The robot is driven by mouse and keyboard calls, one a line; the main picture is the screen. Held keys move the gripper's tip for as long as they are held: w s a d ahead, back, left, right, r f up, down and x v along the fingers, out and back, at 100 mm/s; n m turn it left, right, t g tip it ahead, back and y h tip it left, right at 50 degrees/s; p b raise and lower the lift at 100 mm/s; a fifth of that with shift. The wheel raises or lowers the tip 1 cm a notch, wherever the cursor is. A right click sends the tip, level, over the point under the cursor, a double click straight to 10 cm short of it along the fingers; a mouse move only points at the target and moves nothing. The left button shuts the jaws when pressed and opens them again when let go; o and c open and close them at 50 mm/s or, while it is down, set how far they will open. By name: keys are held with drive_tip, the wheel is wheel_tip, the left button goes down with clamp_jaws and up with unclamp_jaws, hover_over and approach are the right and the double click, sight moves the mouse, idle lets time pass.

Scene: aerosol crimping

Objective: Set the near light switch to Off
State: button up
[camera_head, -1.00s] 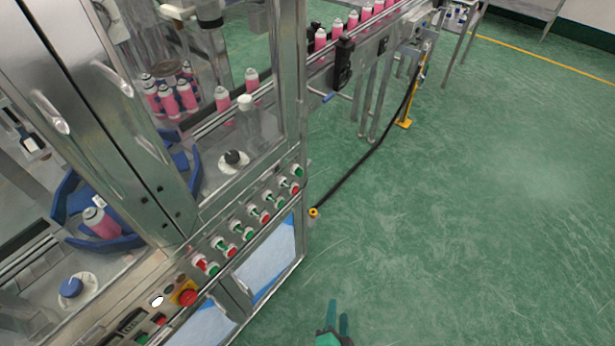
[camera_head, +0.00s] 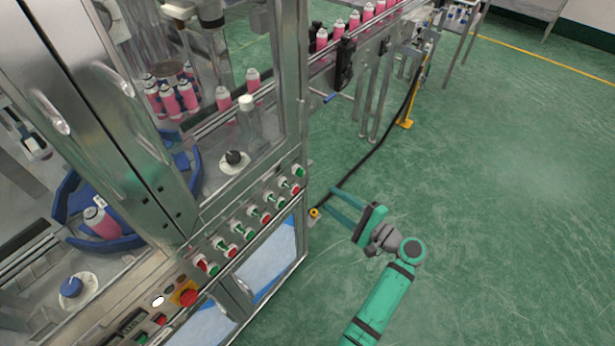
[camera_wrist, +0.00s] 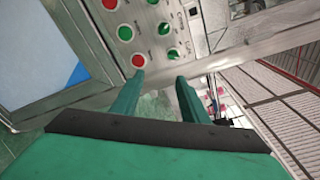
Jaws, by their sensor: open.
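The control panel (camera_head: 207,247) runs along the machine's front edge, with several red and green buttons and green rotary switches. Which one is the near light switch I cannot tell, as the labels are too small. My gripper (camera_head: 340,200) is open and empty, to the right of the panel's far end, with its fingers pointing at the machine. In the wrist view my gripper (camera_wrist: 157,88) has both fingers apart, just below red and green buttons (camera_wrist: 125,33) and green switches (camera_wrist: 168,28). I see no contact with any of them.
The machine's metal doors and glass stand at left. A red emergency button (camera_head: 187,297) sits at the panel's near end. A conveyor with pink cans (camera_head: 322,40) runs behind. A black cable (camera_head: 365,160) crosses the floor. Green floor (camera_head: 480,220) is open at right.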

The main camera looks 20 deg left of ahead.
sight(303, 174)
drive_tip(key=shift+n+g+y, duration=0.3)
drive_tip(key=shift+g+y, duration=0.1)
drive_tip(key=shift+y, duration=0.2)
drive_tip(key=w+a+r, duration=0.1)
drive_tip(key=a, duration=0.2)
drive_tip(key=w+a+r, duration=0.1)
drive_tip(key=a, duration=0.2)
drive_tip(key=w+a, duration=0.2)
drive_tip(key=a, duration=0.2)
drive_tip(key=shift+w+r, duration=0.1)
drive_tip(key=shift+r, duration=0.3)
clamp_jaws()
